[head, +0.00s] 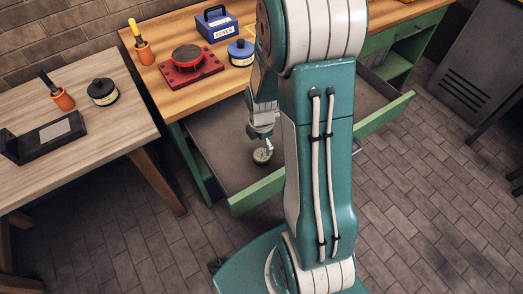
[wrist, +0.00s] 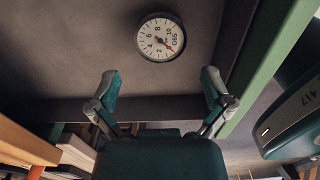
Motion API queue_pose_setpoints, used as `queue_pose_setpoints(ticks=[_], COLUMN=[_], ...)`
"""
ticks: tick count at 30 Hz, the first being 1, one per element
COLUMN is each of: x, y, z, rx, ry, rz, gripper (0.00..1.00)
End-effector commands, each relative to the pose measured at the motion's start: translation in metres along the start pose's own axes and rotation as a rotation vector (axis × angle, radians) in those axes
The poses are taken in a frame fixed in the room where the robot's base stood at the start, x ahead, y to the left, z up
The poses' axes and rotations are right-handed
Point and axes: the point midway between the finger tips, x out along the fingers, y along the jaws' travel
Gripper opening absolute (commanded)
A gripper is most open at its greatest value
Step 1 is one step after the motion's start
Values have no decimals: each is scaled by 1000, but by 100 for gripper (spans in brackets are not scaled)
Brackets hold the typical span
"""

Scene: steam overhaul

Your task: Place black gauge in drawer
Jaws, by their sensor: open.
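The black gauge (wrist: 161,37) has a dark rim, a white dial marked G65 and a red needle. In the wrist view it lies face up on the grey floor of the drawer (wrist: 60,45). The same gauge (head: 262,156) shows small in the head view, inside the pulled-out drawer with the green front (head: 258,192). My gripper (wrist: 160,82) is open, with its two fingers spread apart and nothing between them. The gauge is beyond the fingertips, apart from them. In the head view my gripper is over the drawer, and my arm hides the drawer's middle.
Tiled floor is clear in front.

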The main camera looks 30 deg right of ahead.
Motion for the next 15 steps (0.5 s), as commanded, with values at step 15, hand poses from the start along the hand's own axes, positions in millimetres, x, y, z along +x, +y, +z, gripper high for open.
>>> queue_pose_setpoints(ticks=[15], x=[-72], y=[-1], z=[-12], rx=[144], ry=[-12], rz=[52], gripper=[100])
